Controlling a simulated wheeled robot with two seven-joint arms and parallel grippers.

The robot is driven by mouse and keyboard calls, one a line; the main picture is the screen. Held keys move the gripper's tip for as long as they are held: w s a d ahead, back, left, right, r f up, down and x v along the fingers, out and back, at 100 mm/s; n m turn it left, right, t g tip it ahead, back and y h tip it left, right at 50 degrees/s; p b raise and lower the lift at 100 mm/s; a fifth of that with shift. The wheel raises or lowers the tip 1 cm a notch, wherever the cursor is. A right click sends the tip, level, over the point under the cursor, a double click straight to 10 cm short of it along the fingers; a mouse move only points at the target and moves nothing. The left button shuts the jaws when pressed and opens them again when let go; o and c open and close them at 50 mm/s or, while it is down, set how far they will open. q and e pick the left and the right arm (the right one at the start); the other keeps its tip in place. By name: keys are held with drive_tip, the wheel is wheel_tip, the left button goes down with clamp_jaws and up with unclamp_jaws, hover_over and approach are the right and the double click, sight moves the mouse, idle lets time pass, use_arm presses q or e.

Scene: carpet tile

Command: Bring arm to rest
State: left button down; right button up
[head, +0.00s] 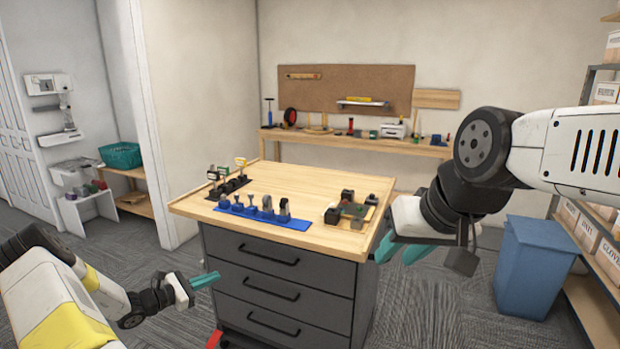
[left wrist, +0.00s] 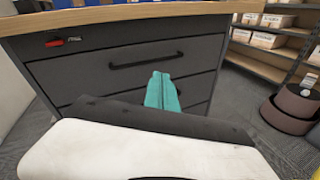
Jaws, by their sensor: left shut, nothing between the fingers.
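My left gripper (head: 193,283) is low at the left in the head view, in front of and left of the grey drawer cabinet (head: 250,293). Its teal fingers are together with nothing between them. In the left wrist view the closed fingers (left wrist: 163,92) point toward the drawer fronts (left wrist: 120,65), below the wooden top. My right gripper (head: 400,248) hangs at the right of the cabinet in the head view. Its teal fingers are partly hidden by its own body and point down-left. I cannot tell how far apart they are.
The wooden tabletop (head: 300,186) holds a blue strip (head: 262,217) with several tools, a dark rack (head: 228,188) and a small board with blocks (head: 350,212). A blue bin (head: 533,266) and shelves with boxes (head: 588,232) stand at the right. Carpet is open at the left.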

use_arm(q)
drive_tip(key=s+d+r+m+g+y, duration=0.1)
drive_tip(key=s+d+r+m+g, duration=0.4)
drive_tip(key=d+r+m, duration=0.4)
drive_tip(key=s+d+r+m+g+y, duration=0.1)
drive_tip(key=s+d+r+m+g, duration=0.5)
drive_tip(key=r, duration=0.5)
drive_tip(key=s+r+m+t+y, duration=0.1)
drive_tip(key=s+r+m+y, duration=0.1)
drive_tip(key=s, duration=0.5)
drive_tip(key=s+d+r+m+t+y, duration=0.1)
drive_tip(key=s+r+m+t+y, duration=0.1)
drive_tip(key=s+r, duration=0.5)
drive_tip(key=s+d+r+m+t+y, duration=0.1)
drive_tip(key=s+r+m+t+y, duration=0.1)
drive_tip(key=s+r+m, duration=0.3)
drive_tip(key=s+y, duration=0.1)
drive_tip(key=s, duration=0.3)
drive_tip(key=shift+d+m, duration=0.2)
drive_tip(key=shift+m, duration=0.2)
drive_tip(key=shift+r, duration=0.1)
